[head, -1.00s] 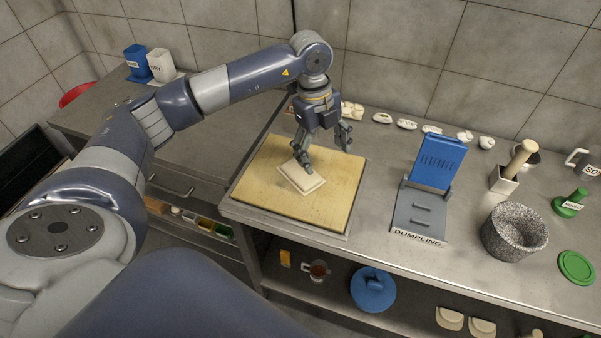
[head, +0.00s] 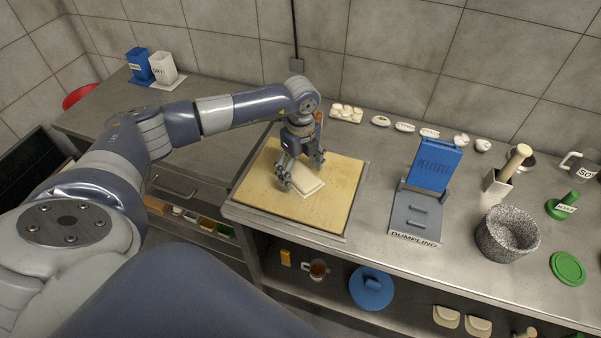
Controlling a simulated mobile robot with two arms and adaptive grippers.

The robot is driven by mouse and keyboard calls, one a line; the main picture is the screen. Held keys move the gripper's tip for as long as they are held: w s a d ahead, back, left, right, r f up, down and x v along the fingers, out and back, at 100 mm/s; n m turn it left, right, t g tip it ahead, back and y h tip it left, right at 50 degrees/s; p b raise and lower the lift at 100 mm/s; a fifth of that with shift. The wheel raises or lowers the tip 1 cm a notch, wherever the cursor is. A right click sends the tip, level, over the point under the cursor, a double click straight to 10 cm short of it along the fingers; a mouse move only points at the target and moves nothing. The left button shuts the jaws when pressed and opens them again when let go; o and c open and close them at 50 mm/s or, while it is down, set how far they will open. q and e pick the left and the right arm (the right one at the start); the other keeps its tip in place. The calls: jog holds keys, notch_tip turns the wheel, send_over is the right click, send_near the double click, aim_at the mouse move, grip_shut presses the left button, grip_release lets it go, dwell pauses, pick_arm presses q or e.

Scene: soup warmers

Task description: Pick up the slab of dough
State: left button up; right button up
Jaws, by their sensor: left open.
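The slab of dough (head: 309,188) is a pale, flat, roughly square piece. It lies on the wooden board (head: 328,216) on the metal counter. My left gripper (head: 303,176) is open and low over the slab, with one finger at its left side and the other at its far right side. The gripper hides part of the slab's far edge. I cannot tell whether the fingers touch it. My right gripper is not in view.
Right of the board stand a grey dumpling press with a blue lid (head: 437,163), a speckled stone mortar (head: 507,232) and a green lid (head: 567,268). Several small pale dough pieces (head: 380,121) line the back. A shelf below holds a blue lid (head: 371,288).

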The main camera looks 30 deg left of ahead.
pick_arm(q)
jog(key=shift+f, duration=0.4)
jog(key=c, duration=1.2)
jog(key=shift+r, duration=0.15)
